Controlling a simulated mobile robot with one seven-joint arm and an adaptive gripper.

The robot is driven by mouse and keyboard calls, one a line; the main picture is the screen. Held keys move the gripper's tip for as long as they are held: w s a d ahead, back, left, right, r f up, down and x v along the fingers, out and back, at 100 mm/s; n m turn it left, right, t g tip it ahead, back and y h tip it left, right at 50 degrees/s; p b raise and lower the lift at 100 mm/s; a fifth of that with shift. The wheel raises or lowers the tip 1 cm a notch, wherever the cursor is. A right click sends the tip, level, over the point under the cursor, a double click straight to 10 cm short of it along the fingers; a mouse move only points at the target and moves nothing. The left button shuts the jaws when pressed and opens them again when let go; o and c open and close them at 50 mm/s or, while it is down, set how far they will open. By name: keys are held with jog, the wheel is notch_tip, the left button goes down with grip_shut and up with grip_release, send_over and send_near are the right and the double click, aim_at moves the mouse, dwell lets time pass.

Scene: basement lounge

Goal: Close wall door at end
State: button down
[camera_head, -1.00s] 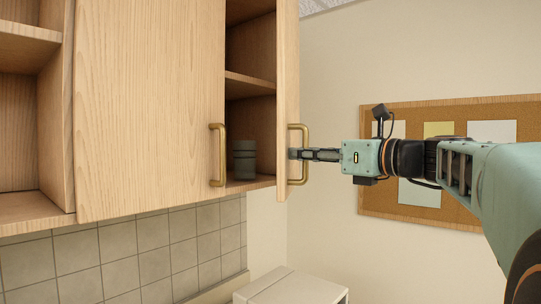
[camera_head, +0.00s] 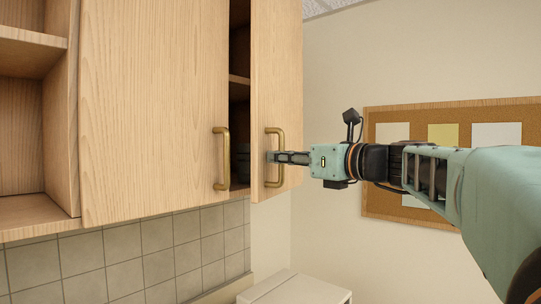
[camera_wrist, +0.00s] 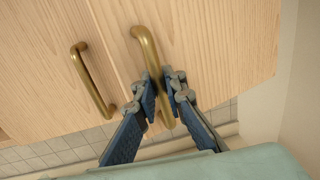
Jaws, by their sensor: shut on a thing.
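The end wall door (camera_head: 277,80) is a light wood cabinet door at the right end of the wall cabinet. It stands partly open, with a narrow dark gap on its left. Its brass handle (camera_head: 280,158) is upright; the handle also shows in the wrist view (camera_wrist: 147,50). My gripper (camera_head: 270,157) is at the handle's middle, and in the wrist view its two blue-grey fingers (camera_wrist: 162,100) are on either side of the bar, shut on it. The lower handle is partly hidden by the fingers. A grey-green container (camera_head: 240,160) inside is mostly hidden.
The neighbouring door (camera_head: 155,110) is shut, with its own brass handle (camera_head: 221,158) close to my gripper's left. Open shelves (camera_head: 30,120) are at far left. A white box-like top (camera_head: 295,289) stands below. A corkboard (camera_head: 410,205) hangs behind my arm.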

jog(key=w+a, duration=0.3)
jog(key=a, duration=0.3)
jog(key=shift+w+p, duration=0.15)
jog(key=shift+p, duration=0.25)
jog(key=c, duration=2.3)
grip_release()
jog(key=shift+r, duration=0.1)
notch_tip(320, 180, up, 10)
jog(key=shift+f, duration=0.15)
